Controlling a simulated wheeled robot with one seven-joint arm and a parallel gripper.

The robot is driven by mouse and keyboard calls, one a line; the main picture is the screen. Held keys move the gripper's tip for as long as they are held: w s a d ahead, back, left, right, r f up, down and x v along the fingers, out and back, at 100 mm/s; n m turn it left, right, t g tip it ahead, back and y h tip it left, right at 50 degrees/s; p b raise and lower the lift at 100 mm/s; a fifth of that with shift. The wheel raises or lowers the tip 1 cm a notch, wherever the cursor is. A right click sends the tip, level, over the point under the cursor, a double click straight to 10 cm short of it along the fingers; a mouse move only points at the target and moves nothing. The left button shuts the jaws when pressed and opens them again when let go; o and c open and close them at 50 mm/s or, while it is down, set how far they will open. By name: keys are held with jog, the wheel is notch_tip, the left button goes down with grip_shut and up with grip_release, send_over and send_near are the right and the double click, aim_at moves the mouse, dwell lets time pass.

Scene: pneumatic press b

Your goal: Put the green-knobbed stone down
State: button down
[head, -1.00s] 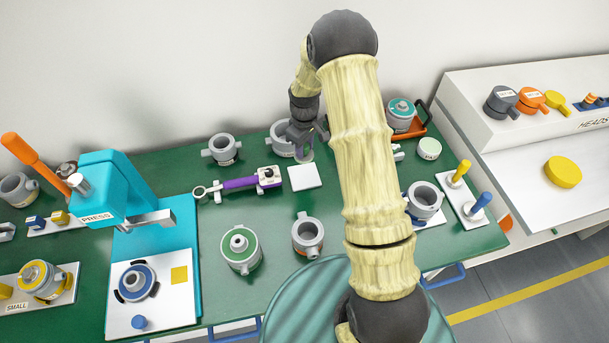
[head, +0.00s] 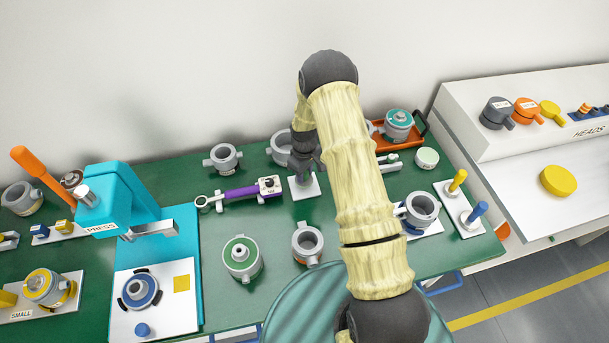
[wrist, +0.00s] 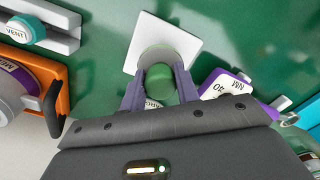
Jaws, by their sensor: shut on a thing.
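My gripper (head: 304,172) is over the white square plate (head: 312,192) in the head view. In the wrist view my gripper (wrist: 160,92) is shut on the green-knobbed stone, with its round green knob (wrist: 159,78) between the two fingers. The stone's pale grey round body shows just beyond the knob, in front of the white plate (wrist: 183,34). The stone looks within the plate's outline. I cannot tell whether it touches the plate. In the head view the stone is mostly hidden by the gripper.
A purple-handled wrench (head: 240,192) lies close left of the plate. A grey ring-shaped holder (head: 280,147) stands behind it. An orange tray (head: 424,128) with a teal-topped pot is at the back right. A grey cup (head: 307,241) stands in front. Green bench shows between them.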

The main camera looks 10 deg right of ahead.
jog(key=shift+w+f, duration=0.15)
jog(key=shift+f, duration=0.9)
jog(key=shift+s+f, duration=0.2)
jog(key=c, duration=1.2)
grip_release()
jog(key=shift+r, duration=0.1)
jog(key=shift+o, duration=0.8)
notch_tip(320, 180, up, 12)
jog(key=b, duration=0.3)
jog(key=shift+w+r, duration=0.1)
